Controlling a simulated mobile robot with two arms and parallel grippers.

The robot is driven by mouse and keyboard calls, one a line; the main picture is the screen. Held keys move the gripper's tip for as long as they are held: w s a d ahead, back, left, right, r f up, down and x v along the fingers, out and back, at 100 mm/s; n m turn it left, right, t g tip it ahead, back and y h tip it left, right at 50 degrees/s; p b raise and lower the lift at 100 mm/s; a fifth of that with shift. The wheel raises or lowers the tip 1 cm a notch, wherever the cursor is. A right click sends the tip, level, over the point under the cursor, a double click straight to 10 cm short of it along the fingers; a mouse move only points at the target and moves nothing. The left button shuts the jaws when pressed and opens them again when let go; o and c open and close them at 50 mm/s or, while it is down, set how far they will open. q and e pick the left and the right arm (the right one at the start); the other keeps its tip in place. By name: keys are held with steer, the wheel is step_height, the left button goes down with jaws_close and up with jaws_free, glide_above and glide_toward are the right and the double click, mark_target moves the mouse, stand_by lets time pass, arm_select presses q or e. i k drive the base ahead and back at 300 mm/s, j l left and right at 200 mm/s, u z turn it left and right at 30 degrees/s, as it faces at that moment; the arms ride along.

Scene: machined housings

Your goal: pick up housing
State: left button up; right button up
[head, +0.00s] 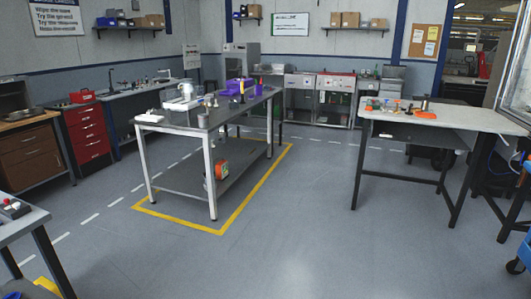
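I cannot pick out a housing for certain at this distance. The dark-topped workbench (222,116) in the middle carries small items, among them a grey cylindrical piece (203,121) near its front edge and a white container (186,90). The light-topped table (470,118) at the right carries several small coloured parts and a dark upright piece (425,103); these are too small to tell apart. Neither of my grippers is in view.
Yellow floor tape (235,215) runs around the middle workbench. An orange object (221,171) sits on its lower shelf. A red drawer cabinet (87,133) stands at the left. A grey table (18,224) cuts into the lower left. The floor (300,225) in front is clear.

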mark_target(188, 93)
steer(key=i+z, duration=0.15)
steer(key=i, duration=3.35)
steer(key=i+l+u, duration=0.1)
steer(key=i, duration=0.95)
